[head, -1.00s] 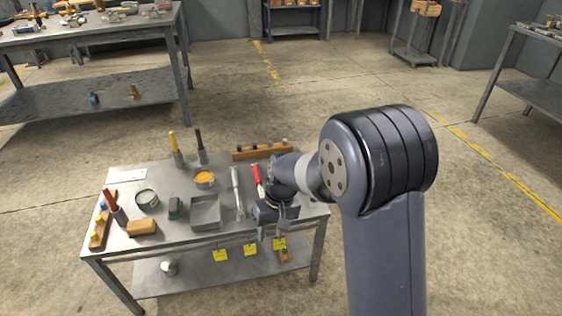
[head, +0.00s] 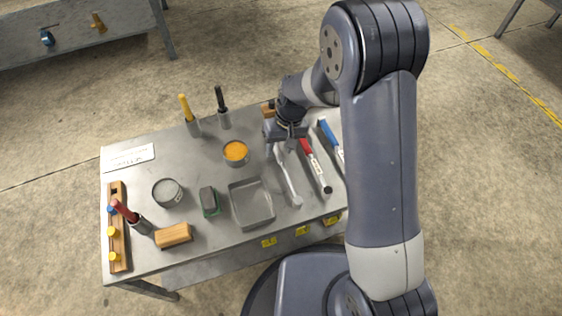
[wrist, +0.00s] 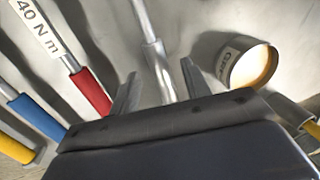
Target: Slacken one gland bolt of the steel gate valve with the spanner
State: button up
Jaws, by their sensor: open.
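A long silver-grey tool (head: 290,183), perhaps the spanner, lies on the steel bench top (head: 245,265) beside a red-handled tool (head: 307,149). My gripper (head: 278,145) is over the far end of the silver tool. In the wrist view my gripper (wrist: 158,82) is open, and the silver tool (wrist: 147,25) runs into the gap between its fingers, with no clear grip on it. The red-handled tool (wrist: 92,92) lies left of the fingers, with a label reading 40 N m. I cannot make out the steel gate valve or its gland bolts in the present views.
A blue-handled tool (head: 327,132) lies at the right. An orange-filled tin (head: 235,153), a grey tray (head: 252,222) and a brush with a yellow handle (head: 188,112) stand left of my gripper. A wooden block (head: 173,235) is near the front.

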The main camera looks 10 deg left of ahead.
jog(key=shift+a+f, duration=0.15)
jog(key=shift+f, duration=0.45)
jog(key=shift+c, duration=0.3)
grip_shut()
